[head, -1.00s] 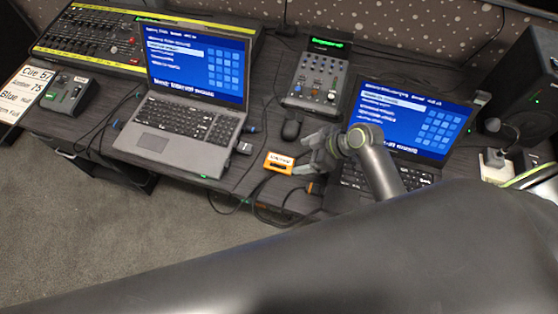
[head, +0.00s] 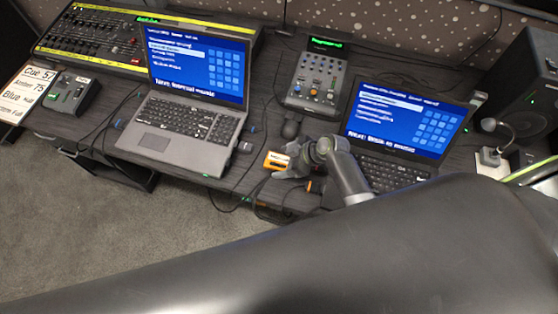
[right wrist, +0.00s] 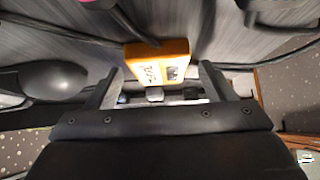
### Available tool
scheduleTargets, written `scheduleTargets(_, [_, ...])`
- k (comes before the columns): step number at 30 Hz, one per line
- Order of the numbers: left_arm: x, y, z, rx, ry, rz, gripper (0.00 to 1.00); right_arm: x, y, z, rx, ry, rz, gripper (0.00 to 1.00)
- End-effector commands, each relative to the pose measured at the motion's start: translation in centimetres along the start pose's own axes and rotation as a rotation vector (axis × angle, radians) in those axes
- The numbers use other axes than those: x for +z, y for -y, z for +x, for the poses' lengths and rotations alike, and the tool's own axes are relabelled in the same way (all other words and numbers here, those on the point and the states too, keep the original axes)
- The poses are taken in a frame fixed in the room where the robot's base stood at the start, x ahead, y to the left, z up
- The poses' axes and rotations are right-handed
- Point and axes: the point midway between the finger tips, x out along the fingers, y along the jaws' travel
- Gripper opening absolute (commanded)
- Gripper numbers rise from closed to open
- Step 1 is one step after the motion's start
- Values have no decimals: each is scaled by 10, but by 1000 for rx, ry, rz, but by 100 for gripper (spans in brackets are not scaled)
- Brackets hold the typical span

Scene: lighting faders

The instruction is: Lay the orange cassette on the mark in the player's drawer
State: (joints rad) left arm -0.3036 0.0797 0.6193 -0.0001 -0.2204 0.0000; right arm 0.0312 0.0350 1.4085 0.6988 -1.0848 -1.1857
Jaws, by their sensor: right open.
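The orange cassette (head: 276,160) with a pale label lies on the dark desk, between the two laptops and near the front edge. My right gripper (head: 284,170) is open at the cassette, and its fingers cover part of it in the head view. In the right wrist view, the cassette (right wrist: 157,60) shows between the two spread fingers (right wrist: 160,82), with a gap on each side. I cannot make out the player's drawer or its mark in either view. My left gripper is not in view.
A grey laptop (head: 180,125) stands left of the cassette and a black laptop (head: 395,170) stands right. Cables run around the cassette and hang over the front edge. A speaker (head: 525,80) stands far right.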

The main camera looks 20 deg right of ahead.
Motion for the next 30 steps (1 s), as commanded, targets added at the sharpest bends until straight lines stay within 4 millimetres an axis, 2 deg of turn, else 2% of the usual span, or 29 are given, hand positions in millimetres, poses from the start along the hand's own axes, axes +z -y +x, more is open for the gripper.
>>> scheduleTargets(7, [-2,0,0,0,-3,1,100,0,0,1,0,0,0,75])
scheduleTargets(18, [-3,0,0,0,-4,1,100,0,0,1,0,0,0,27])
scheduleTargets(30, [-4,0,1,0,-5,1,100,-4,0,-4,0,-1,-2,27])
